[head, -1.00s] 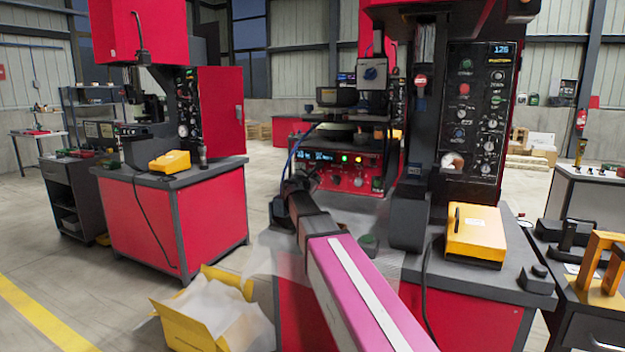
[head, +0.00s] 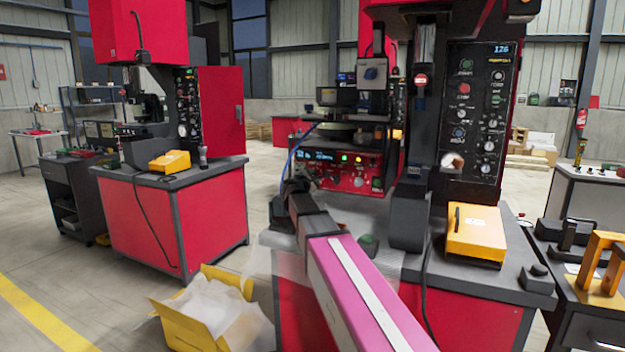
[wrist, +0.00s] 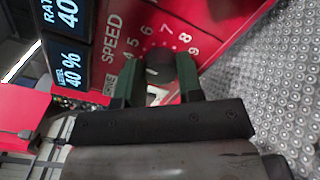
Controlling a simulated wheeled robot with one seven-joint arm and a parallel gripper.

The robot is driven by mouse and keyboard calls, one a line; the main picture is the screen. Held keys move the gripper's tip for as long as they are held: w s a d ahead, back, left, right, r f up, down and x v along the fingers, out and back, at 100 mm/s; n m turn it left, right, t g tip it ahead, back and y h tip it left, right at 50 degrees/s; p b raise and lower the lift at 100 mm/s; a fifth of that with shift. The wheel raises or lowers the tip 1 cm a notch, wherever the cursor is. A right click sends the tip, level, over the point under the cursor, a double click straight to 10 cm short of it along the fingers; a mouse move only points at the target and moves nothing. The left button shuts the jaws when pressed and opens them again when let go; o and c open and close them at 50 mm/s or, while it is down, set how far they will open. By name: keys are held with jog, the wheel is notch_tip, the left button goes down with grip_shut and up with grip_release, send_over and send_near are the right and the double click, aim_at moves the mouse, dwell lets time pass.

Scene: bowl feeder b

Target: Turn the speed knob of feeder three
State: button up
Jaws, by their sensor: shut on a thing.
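The speed knob (wrist: 158,66) is a dark round knob on the red control panel (wrist: 205,15), partly hidden by my fingers in the wrist view. The word SPEED and a ring of white numbers show around it. My gripper (wrist: 160,78) has its two dark green fingers on either side of the knob, shut on it. In the head view my gripper (head: 292,188) is at the left part of the red feeder panel (head: 340,183), and my arm hides the knob there. I cannot read a feeder number.
Blue displays (wrist: 70,62) reading 40 and 40 % sit beside the dial. The feeder stands on a grey-topped red bench, with a tall black press (head: 430,120) to the right. A yellow box (head: 474,232) lies on the bench. An open yellow carton (head: 185,325) stands on the floor.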

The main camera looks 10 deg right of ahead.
jog(key=shift+m, duration=0.6)
jog(key=o, duration=0.9)
jog(key=shift+o, duration=0.2)
jog(key=v, duration=1)
jog(key=shift+s+a, duration=0.2)
jog(key=shift+s, duration=0.2)
